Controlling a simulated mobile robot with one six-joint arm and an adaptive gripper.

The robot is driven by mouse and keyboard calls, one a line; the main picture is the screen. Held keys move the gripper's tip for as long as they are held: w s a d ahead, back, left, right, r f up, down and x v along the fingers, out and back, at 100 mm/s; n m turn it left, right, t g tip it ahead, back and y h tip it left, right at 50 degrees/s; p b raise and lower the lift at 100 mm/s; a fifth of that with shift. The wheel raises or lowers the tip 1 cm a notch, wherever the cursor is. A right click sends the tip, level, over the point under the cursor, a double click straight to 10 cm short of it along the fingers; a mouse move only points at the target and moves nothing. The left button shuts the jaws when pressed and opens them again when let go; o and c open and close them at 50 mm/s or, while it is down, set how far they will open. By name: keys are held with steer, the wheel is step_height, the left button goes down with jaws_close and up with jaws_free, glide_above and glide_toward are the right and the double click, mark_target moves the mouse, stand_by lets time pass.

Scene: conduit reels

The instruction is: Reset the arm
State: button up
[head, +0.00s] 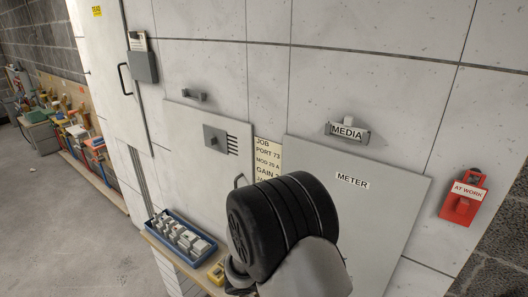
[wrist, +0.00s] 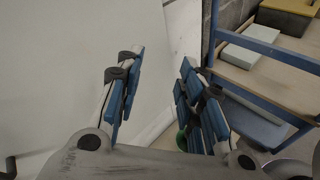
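My gripper (wrist: 158,82) is open in the wrist view, with blue-padded fingers set well apart. No held object shows between the fingers; a small green thing (wrist: 182,140) shows low beside the right finger, too little of it to name. In the head view my raised arm, a dark drum-shaped joint and a grey link, stands at lower centre in front of the wall panels. My gripper's fingers cannot be made out there.
Behind my arm are the METER panel (head: 370,210), MEDIA holder (head: 347,132) and red AT WORK box (head: 463,197). A blue tray (head: 163,240) of grey blocks sits on a ledge. A blue-framed shelf (wrist: 265,45) stands right of my gripper. Grey floor (head: 60,230) is open at left.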

steer(key=s+d+r+m+g+y, duration=0.4)
steer(key=s+r+m+y, duration=0.2)
steer(key=s+r+m, duration=0.5)
steer(key=s+a+r+m+t+y, duration=0.4)
steer(key=s+a+y, duration=0.4)
steer(key=s, duration=0.3)
steer(key=shift+s+m+t, duration=0.25)
steer(key=shift+m+t, duration=0.25)
steer(key=shift+t, duration=0.1)
stand_by(0.5)
